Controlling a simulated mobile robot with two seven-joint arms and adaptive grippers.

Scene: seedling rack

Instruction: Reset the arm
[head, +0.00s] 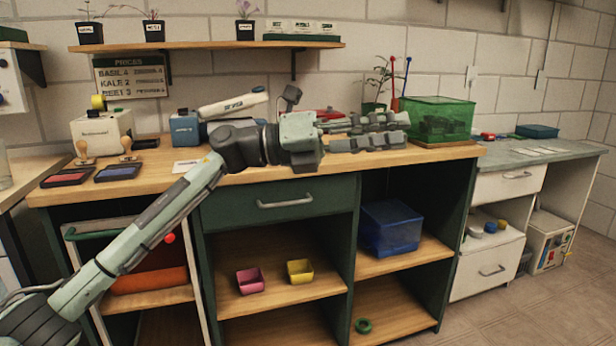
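My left arm comes in from the lower left and bends at about counter height. Its gripper (375,134) points right, in front of the wooden counter (155,170). The two fingers lie one above the other with a narrow gap showing between them. Nothing shows between the fingers. The gripper hides part of the counter top behind it. My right gripper is not in view.
A green translucent bin (440,118) stands on the counter right of the gripper. Stamp pads (118,172) lie at left. Floor at right is clear.

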